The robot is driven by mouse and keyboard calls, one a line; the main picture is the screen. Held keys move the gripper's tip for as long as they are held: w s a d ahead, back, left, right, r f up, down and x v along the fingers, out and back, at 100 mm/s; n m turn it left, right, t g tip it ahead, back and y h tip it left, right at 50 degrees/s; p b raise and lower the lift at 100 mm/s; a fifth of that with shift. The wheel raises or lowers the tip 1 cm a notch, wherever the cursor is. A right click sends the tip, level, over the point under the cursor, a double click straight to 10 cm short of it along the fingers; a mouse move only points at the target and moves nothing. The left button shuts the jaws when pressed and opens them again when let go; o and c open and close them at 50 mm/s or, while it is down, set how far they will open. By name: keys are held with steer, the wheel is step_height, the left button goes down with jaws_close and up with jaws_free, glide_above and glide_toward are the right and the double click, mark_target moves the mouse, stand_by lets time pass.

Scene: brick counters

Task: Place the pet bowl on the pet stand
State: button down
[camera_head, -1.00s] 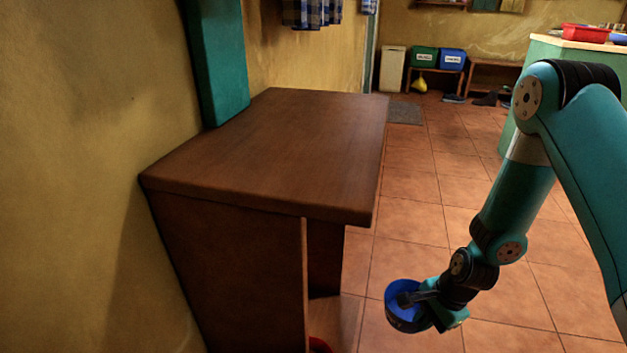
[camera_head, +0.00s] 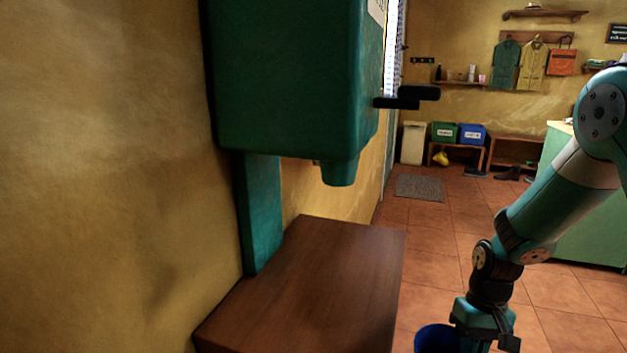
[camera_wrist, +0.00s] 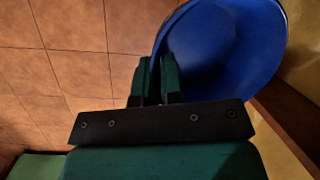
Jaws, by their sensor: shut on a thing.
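My gripper (camera_wrist: 160,70) is shut on the rim of a blue pet bowl (camera_wrist: 228,45), which shows large in the wrist view. In the head view the bowl (camera_head: 434,341) is at the bottom edge, partly cut off. It is to the right of a brown wooden table-like unit (camera_head: 330,275) and apart from its top in the picture. I cannot tell whether this unit is the pet stand. No other stand is clear in view.
A green dispenser (camera_head: 290,80) with a spout and dark lever hangs over the brown top by the yellow wall. The top is bare. Tiled floor (camera_head: 425,235) lies open to the right. A green counter (camera_head: 585,205) stands at far right.

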step_height(320, 180, up, 22)
steer(key=s+p, duration=0.1)
steer(key=p, duration=2.5)
steer(key=shift+s, duration=0.4)
steer(key=shift+f, duration=0.1)
